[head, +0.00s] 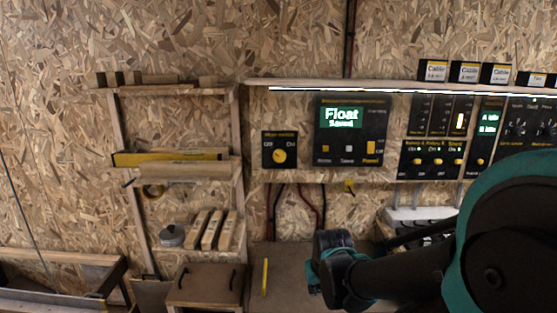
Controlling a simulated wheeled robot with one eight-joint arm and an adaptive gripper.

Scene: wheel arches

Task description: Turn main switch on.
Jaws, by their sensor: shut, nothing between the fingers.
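A small black switch box (266,160) is mounted on the chipboard wall, left of the larger display panel. It has a yellow round knob (279,156) with "Off" at its upper left and "On" at its upper right. The small lettering above is too blurred to read surely. Which label the knob points to is too small to tell. My gripper (326,277) is shut and empty, below and to the right of the switch box, well apart from it. My dark arm comes in from the right.
A display panel (350,158) reading "Float" is right of the switch box. More black control panels (432,160) lie further right, under a lit shelf (300,84). A wooden shelf unit (236,150) stands left. A yellow pencil-like stick (265,277) lies on the bench below.

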